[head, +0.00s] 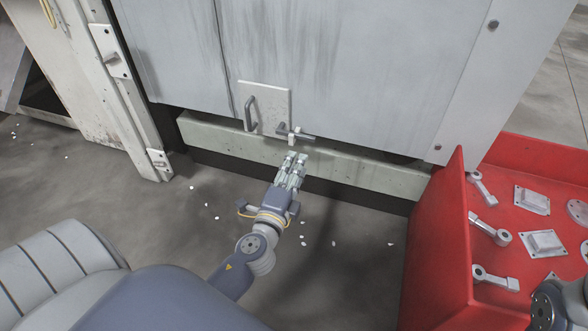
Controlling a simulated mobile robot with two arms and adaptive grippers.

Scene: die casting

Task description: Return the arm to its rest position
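My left arm comes in from the lower left, and its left gripper (293,169) points up at the grey machine door. The fingers lie close together, just below the door's latch (295,135), with no object seen between them. Whether they are fully shut is hard to tell. They look apart from the latch, though the depth is unclear. Part of my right arm shows dark at the lower right corner, but its fingertips are not in the picture.
The grey door (330,65) has a plate with a handle (251,113). A pale beam (350,168) runs below it. A red bin (437,255) at the right holds several metal castings (543,243). White scraps dot the grey floor (335,270). A white post (90,80) stands at the left.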

